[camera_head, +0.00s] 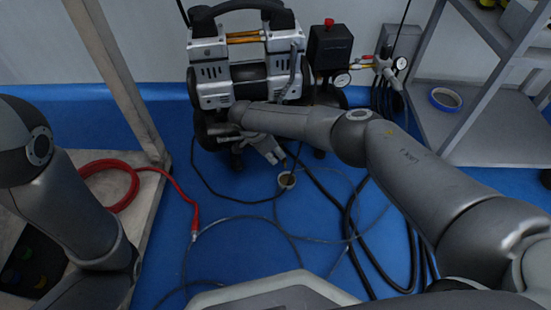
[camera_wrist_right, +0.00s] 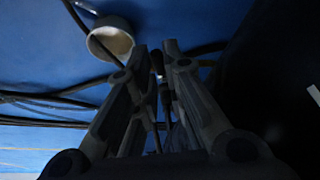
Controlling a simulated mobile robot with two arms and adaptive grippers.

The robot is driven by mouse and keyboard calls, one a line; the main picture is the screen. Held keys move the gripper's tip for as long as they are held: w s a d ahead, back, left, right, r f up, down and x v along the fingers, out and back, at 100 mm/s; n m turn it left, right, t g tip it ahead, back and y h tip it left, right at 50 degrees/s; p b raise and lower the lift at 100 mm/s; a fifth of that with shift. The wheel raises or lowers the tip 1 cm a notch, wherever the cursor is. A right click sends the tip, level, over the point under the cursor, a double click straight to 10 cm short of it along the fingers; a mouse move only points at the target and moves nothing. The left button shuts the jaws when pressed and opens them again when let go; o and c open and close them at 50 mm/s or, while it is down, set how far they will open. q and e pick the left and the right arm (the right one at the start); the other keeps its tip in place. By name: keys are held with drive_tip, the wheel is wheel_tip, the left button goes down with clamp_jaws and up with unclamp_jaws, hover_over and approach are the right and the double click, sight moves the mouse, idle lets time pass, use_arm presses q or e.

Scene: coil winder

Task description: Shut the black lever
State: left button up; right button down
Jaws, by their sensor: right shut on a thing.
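The compressor (camera_head: 240,65), white and black, stands on the blue floor at the back. My right gripper (camera_head: 277,157) is low at its front, beneath the tank, with its fingers pointing down and to the right. In the right wrist view, the fingertips (camera_wrist_right: 168,50) are closed around a small dark piece (camera_wrist_right: 157,64), which looks like the black lever. It is mostly hidden between the fingers, so its angle cannot be told. In the head view my arm and hand hide the lever. My left arm shows at the left, but its gripper is out of view.
Black hoses (camera_head: 350,225) and a red hose (camera_head: 125,190) lie around. A grey shelf (camera_head: 470,115) with blue tape (camera_head: 445,98) stands right.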

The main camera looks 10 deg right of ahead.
drive_tip(key=shift+w+m+b, duration=0.1)
drive_tip(key=shift+m+b, duration=0.2)
idle(0.4)
drive_tip(key=c, duration=1.5)
unclamp_jaws()
drive_tip(key=shift+w+r, duration=0.1)
drive_tip(key=shift+a+r, duration=0.25)
drive_tip(key=shift+r, duration=0.2)
drive_tip(key=v, duration=0.7)
drive_tip(key=shift+f, duration=0.1)
